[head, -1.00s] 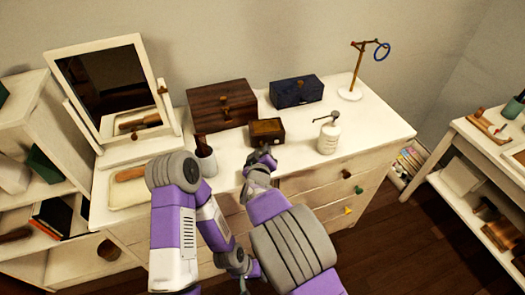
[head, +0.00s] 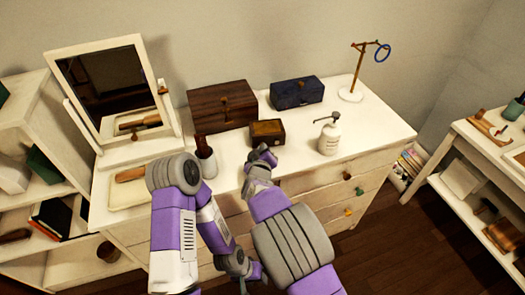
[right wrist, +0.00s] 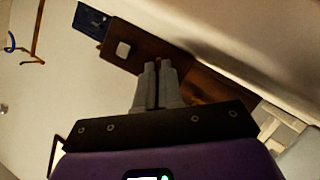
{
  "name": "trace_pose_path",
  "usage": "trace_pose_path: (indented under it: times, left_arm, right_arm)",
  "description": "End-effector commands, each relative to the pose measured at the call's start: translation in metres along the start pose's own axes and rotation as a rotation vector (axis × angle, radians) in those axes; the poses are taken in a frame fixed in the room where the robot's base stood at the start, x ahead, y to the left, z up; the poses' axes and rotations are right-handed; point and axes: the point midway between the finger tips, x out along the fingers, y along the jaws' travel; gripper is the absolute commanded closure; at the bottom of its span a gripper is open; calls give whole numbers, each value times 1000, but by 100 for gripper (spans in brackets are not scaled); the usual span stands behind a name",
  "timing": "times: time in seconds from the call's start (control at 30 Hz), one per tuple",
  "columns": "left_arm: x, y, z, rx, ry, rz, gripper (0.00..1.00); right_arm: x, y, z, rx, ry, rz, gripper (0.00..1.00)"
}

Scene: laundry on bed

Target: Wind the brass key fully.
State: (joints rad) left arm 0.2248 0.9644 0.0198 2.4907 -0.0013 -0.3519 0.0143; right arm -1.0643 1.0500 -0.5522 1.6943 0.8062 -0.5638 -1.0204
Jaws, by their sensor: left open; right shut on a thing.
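The small wooden box with a brownish-gold top (head: 267,131) sits on the white dresser in the head view. My right gripper (head: 263,154) is at its front face, shut. Its two fingers also show in the right wrist view (right wrist: 158,82), close together and pointing at brown wood. The brass key is hidden between and behind these fingers, so its angle cannot be read. My left gripper (head: 240,264) is low in front of the dresser drawers, open and away from the box.
A dark wooden chest (head: 222,105) stands behind the box, and a blue case (head: 297,92) is behind it to the right. A white pump bottle (head: 329,137) is to the right.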

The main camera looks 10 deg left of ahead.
Motion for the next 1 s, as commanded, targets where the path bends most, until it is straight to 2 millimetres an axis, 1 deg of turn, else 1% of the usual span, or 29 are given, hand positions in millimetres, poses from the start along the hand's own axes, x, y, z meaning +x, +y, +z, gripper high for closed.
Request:
trace_pose_path:
  times: [0.23, 0.43, 0.8, 1.0]
  left_arm:
    - [1, 0, 0, 0, 0, 0, 57]
    - [5, -2, 0, 0, 0, 0, 57]
    - [23, -9, -1, 0, 0, 0, 57]
    - [31, -12, -1, 0, 0, 0, 57]
  right_arm:
    - [0, 1, 0, 63, 0, -26, 100]
    - [0, 3, 1, 185, 0, -75, 100]
    - [1, 4, 3, 432, 0, -176, 100]
    - [1, 5, 3, 519, 1, -213, 100]
